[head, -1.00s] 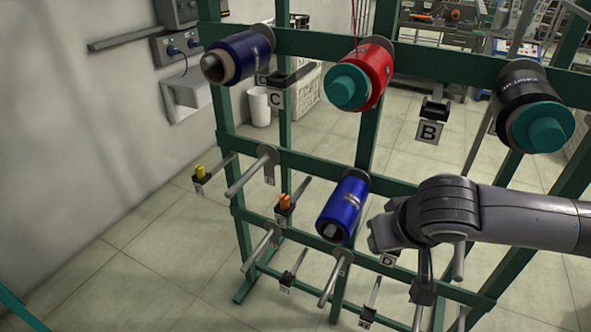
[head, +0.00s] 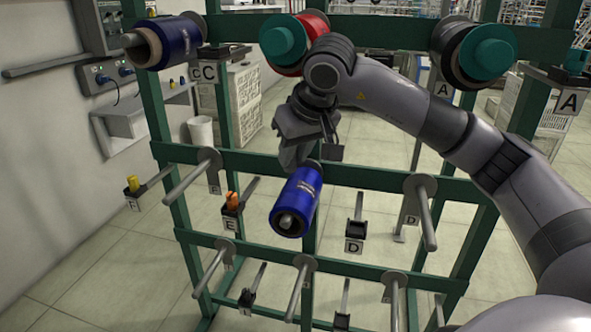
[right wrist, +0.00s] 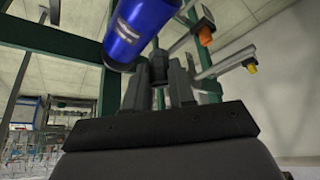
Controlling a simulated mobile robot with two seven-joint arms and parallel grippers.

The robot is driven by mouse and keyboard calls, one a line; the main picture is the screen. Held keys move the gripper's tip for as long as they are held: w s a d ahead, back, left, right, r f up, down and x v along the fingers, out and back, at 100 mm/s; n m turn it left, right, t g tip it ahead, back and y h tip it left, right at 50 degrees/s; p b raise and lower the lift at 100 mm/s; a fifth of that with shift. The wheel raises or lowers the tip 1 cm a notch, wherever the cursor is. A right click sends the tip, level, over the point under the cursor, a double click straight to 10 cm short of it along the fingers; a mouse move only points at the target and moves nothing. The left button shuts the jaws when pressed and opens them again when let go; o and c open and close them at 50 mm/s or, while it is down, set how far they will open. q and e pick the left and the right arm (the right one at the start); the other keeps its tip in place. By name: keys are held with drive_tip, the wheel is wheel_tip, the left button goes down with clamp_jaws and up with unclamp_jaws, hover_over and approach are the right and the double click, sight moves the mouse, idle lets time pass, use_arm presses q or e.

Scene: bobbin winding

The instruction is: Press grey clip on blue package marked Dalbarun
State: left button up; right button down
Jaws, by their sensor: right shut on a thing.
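A blue package (head: 298,200) sits on a peg in the middle row of the green rack, tilted towards me. Its pale label is too small to read. Another blue package (head: 172,42), label also unreadable, sits at the upper left. My right gripper (head: 294,156) is just above and behind the middle package, pointing down in the head view. In the right wrist view, its fingers (right wrist: 160,80) are shut on a small dark grey piece, the grey clip (right wrist: 159,65), and the blue package (right wrist: 140,32) is close beyond. I cannot tell whether the clip touches it. My left gripper is out of view.
A red package (head: 312,28) with a teal end and a black one (head: 462,58) sit on the top row. An orange clip (head: 232,200) and a yellow one (head: 132,184) stand in holders. The holder marked D (head: 355,230) looks empty. Bare pegs stick out below.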

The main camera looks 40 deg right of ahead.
drive_tip(key=shift+d, duration=0.25)
wheel_tip(320, 180, down, 4)
drive_tip(key=b, duration=0.4)
drive_tip(key=shift+f+b, duration=0.1)
drive_tip(key=shift+b, duration=0.2)
drive_tip(key=shift+f+b, duration=0.35)
drive_tip(key=shift+f, duration=0.45)
drive_tip(key=shift+f, duration=0.4)
idle(0.3)
wheel_tip(320, 180, up, 2)
drive_tip(key=shift+r+p, duration=0.2)
drive_tip(key=shift+p, duration=0.65)
wheel_tip(320, 180, up, 4)
drive_tip(key=p, duration=0.3)
drive_tip(key=shift+f, duration=0.15)
